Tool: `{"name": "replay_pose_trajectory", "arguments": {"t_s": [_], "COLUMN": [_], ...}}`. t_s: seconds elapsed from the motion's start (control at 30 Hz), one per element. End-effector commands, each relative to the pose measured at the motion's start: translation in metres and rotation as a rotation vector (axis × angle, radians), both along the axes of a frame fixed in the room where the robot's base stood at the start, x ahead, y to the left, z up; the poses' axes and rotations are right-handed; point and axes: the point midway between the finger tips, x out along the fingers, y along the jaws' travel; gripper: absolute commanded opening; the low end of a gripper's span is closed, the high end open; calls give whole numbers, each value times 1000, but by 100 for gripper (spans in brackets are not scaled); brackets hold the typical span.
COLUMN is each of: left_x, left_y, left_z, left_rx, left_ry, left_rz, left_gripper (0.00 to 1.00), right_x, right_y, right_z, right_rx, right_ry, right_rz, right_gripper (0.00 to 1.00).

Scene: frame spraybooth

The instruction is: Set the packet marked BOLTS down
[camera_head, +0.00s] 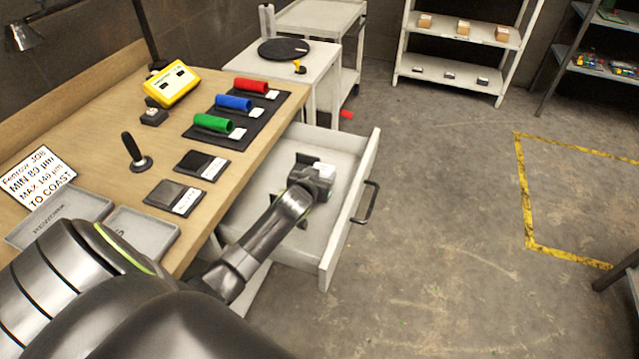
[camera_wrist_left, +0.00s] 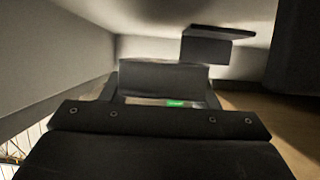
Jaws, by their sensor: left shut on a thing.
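My left gripper (camera_head: 318,174) reaches down inside the open drawer (camera_head: 345,205) of the workbench. It is shut on a small pale packet (camera_head: 326,169), of which only a little shows beside the fingers. In the left wrist view, a thin light strip with a green patch (camera_wrist_left: 176,103) shows between the dark fingers. The gripper hides most of the packet, and no BOLTS marking is readable. I cannot tell whether the packet touches the drawer floor. My right gripper is not in view.
A dark object (camera_wrist_left: 206,48) stands in the drawer just beyond the gripper. The drawer's front has a dark handle (camera_head: 367,203). The bench holds red, blue and green cylinders (camera_head: 233,103), a yellow device (camera_head: 171,86) and grey trays (camera_head: 145,232). Floor right of the drawer is clear.

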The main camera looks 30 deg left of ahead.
Motion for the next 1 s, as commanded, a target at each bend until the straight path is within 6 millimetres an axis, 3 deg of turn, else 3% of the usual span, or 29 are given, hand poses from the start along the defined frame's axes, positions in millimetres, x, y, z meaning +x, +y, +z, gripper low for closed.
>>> {"name": "replay_pose_trajectory", "arguments": {"t_s": [0.07, 0.87, 0.9, 1.0], "left_x": [0, 0, -1, -1], "left_y": [0, 0, 0, 0], "left_z": [-10, -22, -22, -23], "left_rx": [0, -1, -1, -1], "left_ry": [-1, 1, 2, 4], "left_rz": [0, 0, 0, 1], "left_gripper": [27, 27, 58, 71], "right_x": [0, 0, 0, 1], "right_y": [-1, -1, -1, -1], "right_z": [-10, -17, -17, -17], "right_rx": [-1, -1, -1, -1], "right_ry": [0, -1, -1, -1], "right_rz": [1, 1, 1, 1], "right_gripper": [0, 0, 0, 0]}}
